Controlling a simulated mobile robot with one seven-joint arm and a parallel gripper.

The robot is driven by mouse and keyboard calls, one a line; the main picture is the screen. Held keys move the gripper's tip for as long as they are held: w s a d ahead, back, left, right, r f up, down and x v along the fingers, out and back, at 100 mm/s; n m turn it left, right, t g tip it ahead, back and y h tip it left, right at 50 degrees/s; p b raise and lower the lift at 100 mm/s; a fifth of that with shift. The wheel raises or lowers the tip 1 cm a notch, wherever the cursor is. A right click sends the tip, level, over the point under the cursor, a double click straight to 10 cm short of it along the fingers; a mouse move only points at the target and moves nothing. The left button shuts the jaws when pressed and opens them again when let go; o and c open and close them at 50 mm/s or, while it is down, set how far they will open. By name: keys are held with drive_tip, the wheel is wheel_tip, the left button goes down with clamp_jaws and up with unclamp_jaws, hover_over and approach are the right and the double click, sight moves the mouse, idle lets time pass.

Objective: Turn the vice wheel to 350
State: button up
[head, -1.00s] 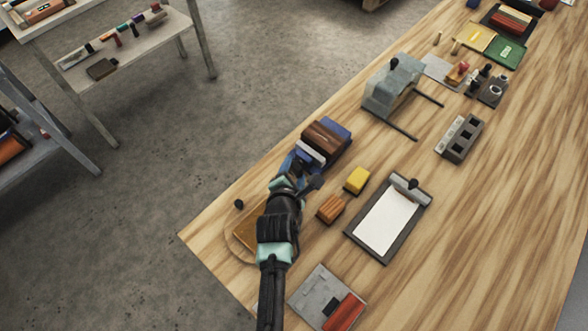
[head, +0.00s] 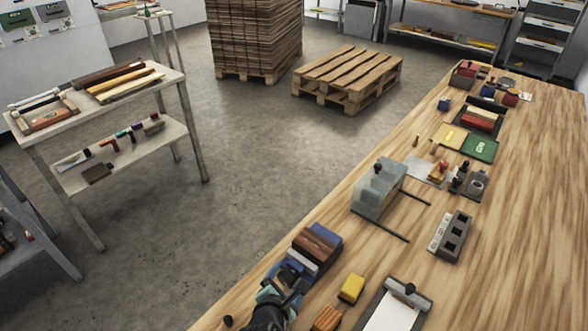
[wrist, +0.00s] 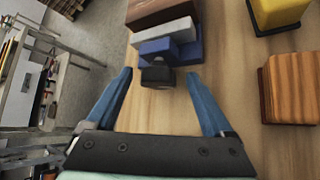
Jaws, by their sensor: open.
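The blue vice (head: 328,238) stands near the left edge of the bench with a brown block (head: 308,246) and a white strip on it. In the wrist view its blue body (wrist: 187,50) lies ahead, with the brown block (wrist: 160,9) and white strip (wrist: 163,33) beyond. A dark round part (wrist: 157,76), seemingly the vice wheel, sticks out toward me. My gripper (wrist: 158,82) is open, with one blue finger on each side of that part and visible gaps. In the head view my gripper (head: 284,290) is at the near end of the vice. Any wheel marking is unreadable.
A yellow block (head: 351,288) and a striped wooden block (head: 326,319) sit right of my gripper. A clipboard (head: 394,313) lies farther right. A grey machine with two rods (head: 378,190) stands beyond the vice. The bench's right side is clear wood.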

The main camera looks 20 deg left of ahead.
drive_tip(key=shift+w+a+r+n+g+h+b, duration=0.1)
drive_tip(key=shift+a+n+g+h+b, duration=0.1)
drive_tip(key=shift+n+h+b, duration=0.25)
drive_tip(key=shift+w+a+n+g+h+b, duration=0.15)
drive_tip(key=shift+n+g+h, duration=0.1)
drive_tip(key=shift+h, duration=0.3)
drive_tip(key=h+b, duration=0.1)
drive_tip(key=n+g+h+b, duration=0.1)
drive_tip(key=shift+a+b, duration=0.25)
drive_tip(key=shift+b, duration=0.1)
drive_tip(key=p+v, duration=0.1)
drive_tip(key=v, duration=1.2)
drive_tip(key=w+d+r+m+t+y, duration=0.1)
drive_tip(key=w+r+m+t, duration=0.1)
drive_tip(key=r+m, duration=0.3)
drive_tip(key=w+d+r+m+t+y, duration=0.1)
drive_tip(key=w+r+m, duration=0.4)
drive_tip(key=r, duration=0.7)
drive_tip(key=w+d+r+m+t+y, duration=0.1)
drive_tip(key=w+d+r+m+t, duration=0.2)
drive_tip(key=r, duration=0.5)
drive_tip(key=shift+w+r+m+t+y+b, duration=0.25)
drive_tip(key=shift+w+m+t+y, duration=0.2)
drive_tip(key=shift+m+t, duration=0.5)
drive_tip(key=shift+f+g, duration=0.1)
drive_tip(key=shift+g, duration=0.2)
